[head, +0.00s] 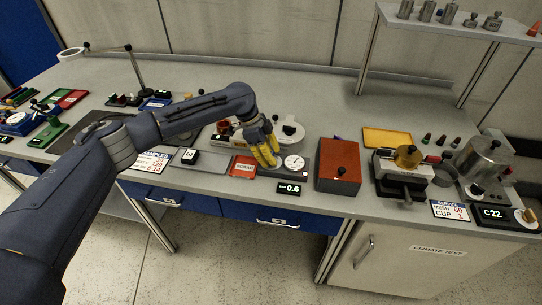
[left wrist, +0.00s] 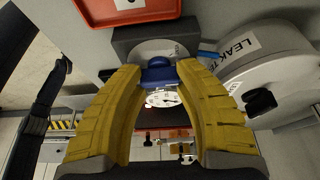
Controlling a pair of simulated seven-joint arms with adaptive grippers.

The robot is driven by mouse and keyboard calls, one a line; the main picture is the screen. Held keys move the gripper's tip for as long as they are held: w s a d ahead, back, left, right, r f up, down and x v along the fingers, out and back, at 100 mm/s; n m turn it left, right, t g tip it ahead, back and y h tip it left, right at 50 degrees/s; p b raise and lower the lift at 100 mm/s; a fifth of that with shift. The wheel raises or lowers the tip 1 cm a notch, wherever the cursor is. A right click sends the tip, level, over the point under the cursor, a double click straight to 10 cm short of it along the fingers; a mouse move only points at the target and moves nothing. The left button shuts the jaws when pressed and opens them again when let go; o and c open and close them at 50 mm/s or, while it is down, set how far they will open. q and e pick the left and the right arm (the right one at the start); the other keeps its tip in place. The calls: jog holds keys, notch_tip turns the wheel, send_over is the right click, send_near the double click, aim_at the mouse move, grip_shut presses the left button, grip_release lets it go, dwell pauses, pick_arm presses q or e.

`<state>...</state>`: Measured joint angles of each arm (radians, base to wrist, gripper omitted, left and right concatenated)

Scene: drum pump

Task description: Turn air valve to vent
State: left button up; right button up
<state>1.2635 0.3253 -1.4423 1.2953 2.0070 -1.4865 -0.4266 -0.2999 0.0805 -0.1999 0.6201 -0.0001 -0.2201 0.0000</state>
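My left gripper (head: 265,155) has yellow fingers and reaches down to the small bench rig beside the round white gauge (head: 294,162). In the left wrist view, a blue handle (left wrist: 158,72), which looks like the air valve, sits between the fingertips of the left gripper (left wrist: 158,68). Both fingertips appear to meet its sides. The gauge face (left wrist: 165,98) shows just beyond it. A white drum lettered "LEAK T..." (left wrist: 265,80) stands beside the right finger. In the head view the fingers hide the valve, so its vent marking cannot be read. My right gripper is in neither view.
A display reading 0.6 (head: 289,188) lies at the bench's front edge. A red sign (head: 243,167) is left of the gripper. An orange box (head: 338,165) stands close right of the rig.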

pick_arm(q)
grip_shut()
jog(key=shift+s+d, duration=0.1)
jog(key=shift+d, duration=0.05)
dwell(0.4)
jog(key=n+t, duration=0.1)
jog(key=n, duration=0.3)
jog(key=shift+t, duration=0.3)
jog(key=n, duration=0.2)
jog(key=n+t, duration=0.1)
jog(key=n, duration=0.1)
jog(key=shift+d+r+n+t, duration=0.1)
jog(key=shift+n+t, duration=0.2)
jog(key=shift+n, duration=0.1)
jog(key=shift+y, duration=0.3)
